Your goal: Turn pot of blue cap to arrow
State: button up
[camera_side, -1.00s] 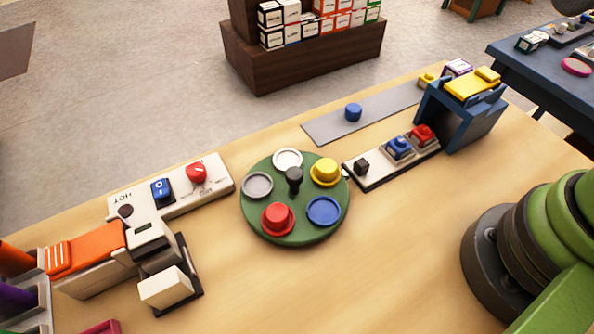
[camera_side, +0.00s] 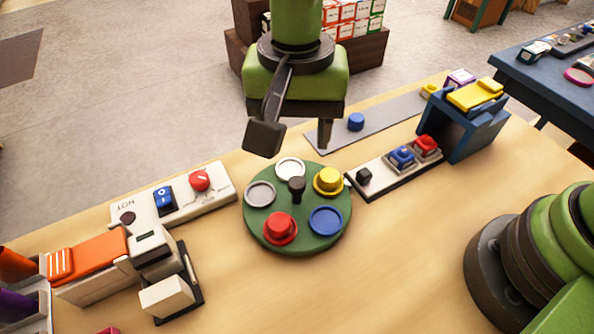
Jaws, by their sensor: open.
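A round green turntable (camera_side: 297,243) lies on the wooden table with a dark knob (camera_side: 296,188) standing at its centre. Around the knob are a flat blue disc (camera_side: 326,220) at front right, a red capped piece (camera_side: 280,227), a yellow capped piece (camera_side: 328,180), a white ring (camera_side: 290,169) and a grey disc (camera_side: 260,194). A small pale mark (camera_side: 347,183) shows at the turntable's right edge; I cannot tell if it is an arrow. A small blue cap (camera_side: 356,122) sits on a grey strip behind. My gripper (camera_side: 294,138) is open and empty, above and behind the turntable.
A white panel (camera_side: 217,196) with a blue switch and red dial stands left. A button strip (camera_side: 394,172) and a blue stand (camera_side: 468,130) are at right. An orange-topped device (camera_side: 92,262) is at lower left. The table in front of the turntable is clear.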

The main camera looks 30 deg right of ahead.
aim_at(297, 182)
notch_tip(297, 182, down, 9)
jog(key=shift+f, duration=0.1)
dwell(0.3)
jog(key=shift+c, duration=0.2)
grip_shut()
